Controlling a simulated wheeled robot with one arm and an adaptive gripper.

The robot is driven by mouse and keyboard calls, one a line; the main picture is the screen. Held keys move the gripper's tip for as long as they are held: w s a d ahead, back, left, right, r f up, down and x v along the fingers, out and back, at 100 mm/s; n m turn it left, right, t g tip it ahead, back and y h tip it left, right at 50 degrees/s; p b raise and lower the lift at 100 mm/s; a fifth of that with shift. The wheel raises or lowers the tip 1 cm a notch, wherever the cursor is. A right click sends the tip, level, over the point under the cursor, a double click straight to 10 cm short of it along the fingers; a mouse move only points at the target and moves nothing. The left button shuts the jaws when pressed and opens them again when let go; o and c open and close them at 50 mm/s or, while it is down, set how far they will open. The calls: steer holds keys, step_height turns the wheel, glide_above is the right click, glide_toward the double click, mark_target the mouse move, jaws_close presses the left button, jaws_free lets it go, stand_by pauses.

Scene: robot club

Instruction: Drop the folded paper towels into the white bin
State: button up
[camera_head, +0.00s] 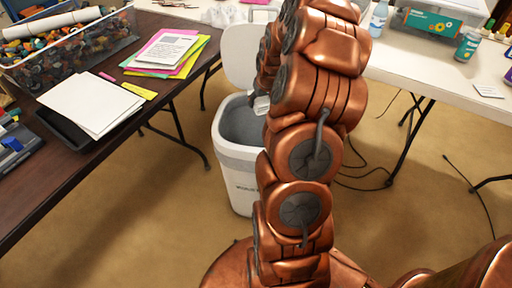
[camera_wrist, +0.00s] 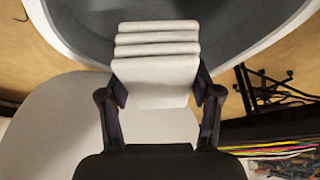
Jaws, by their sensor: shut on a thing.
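The white bin (camera_head: 236,176) stands on the floor between the two tables, its lid (camera_head: 238,55) raised at the back and its dark grey inside showing. My gripper (camera_wrist: 162,95) is shut on the folded paper towels (camera_wrist: 156,50), a white stack with several folded layers. In the wrist view the far end of the towels overlaps the bin's dark opening (camera_wrist: 235,20), and the pale lid (camera_wrist: 70,125) lies below left. In the head view a small pale piece of the towels (camera_head: 261,105) shows beside my arm, near the bin's right rim. My arm hides the gripper there.
A dark table (camera_head: 130,118) on the left holds a clear box of parts (camera_head: 70,50), white paper (camera_head: 92,103) and coloured sheets. A white table (camera_head: 440,70) on the right holds a clear tub and a can (camera_head: 467,46). Cables (camera_head: 365,180) lie on the floor at right.

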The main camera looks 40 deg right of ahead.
steer(key=shift+f+b, duration=0.6)
steer(key=shift+f, duration=2.4)
steer(key=o, duration=1.2)
steer(key=v, duration=1.2)
